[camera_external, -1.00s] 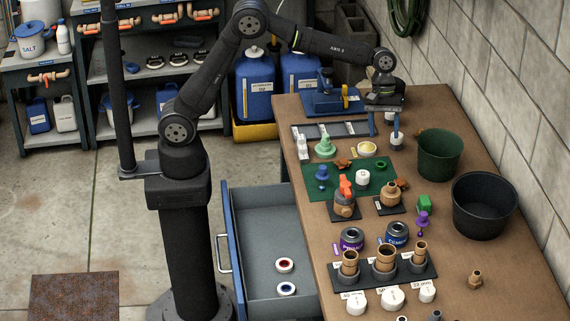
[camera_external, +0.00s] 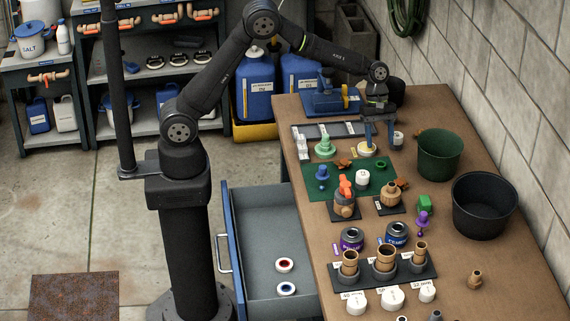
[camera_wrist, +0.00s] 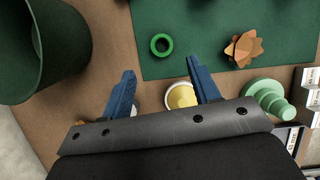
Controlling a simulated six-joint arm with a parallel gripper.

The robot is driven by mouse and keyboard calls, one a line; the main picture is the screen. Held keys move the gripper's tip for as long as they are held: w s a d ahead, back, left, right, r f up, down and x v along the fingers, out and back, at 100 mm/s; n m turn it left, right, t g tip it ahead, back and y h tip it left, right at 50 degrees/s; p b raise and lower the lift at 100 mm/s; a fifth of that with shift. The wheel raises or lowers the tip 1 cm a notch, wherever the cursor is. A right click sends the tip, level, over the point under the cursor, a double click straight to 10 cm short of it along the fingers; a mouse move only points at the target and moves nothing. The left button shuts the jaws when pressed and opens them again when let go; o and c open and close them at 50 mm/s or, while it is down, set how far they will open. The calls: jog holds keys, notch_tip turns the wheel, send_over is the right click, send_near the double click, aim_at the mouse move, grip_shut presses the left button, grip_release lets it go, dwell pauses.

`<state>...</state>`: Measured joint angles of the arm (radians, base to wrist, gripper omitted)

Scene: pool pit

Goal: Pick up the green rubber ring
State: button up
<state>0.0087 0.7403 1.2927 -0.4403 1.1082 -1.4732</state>
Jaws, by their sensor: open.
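The green rubber ring (camera_wrist: 153,45) lies flat near a corner of the dark green mat in the wrist view, its hole facing up. It also shows small at the mat's far right part in the external view (camera_external: 381,164). My gripper (camera_wrist: 160,68) has two blue fingers spread wide with nothing between them. In the wrist view the ring appears just beyond the fingertips, between their lines. In the external view my gripper (camera_external: 380,146) hangs above the bench, behind the ring and apart from it.
A white cup with yellow contents (camera_wrist: 178,97) is by one finger. A light green stepped piece (camera_wrist: 268,97) and a brown flower-shaped piece (camera_wrist: 243,48) are nearby. A dark green bucket (camera_external: 439,155) and a black tub (camera_external: 485,206) stand to the right.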

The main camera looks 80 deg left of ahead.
aim_at(380, 161)
jog(key=x, duration=0.6)
jog(key=shift+s+f, duration=0.15)
jog(key=shift+f, duration=0.1)
jog(key=c, duration=1.1)
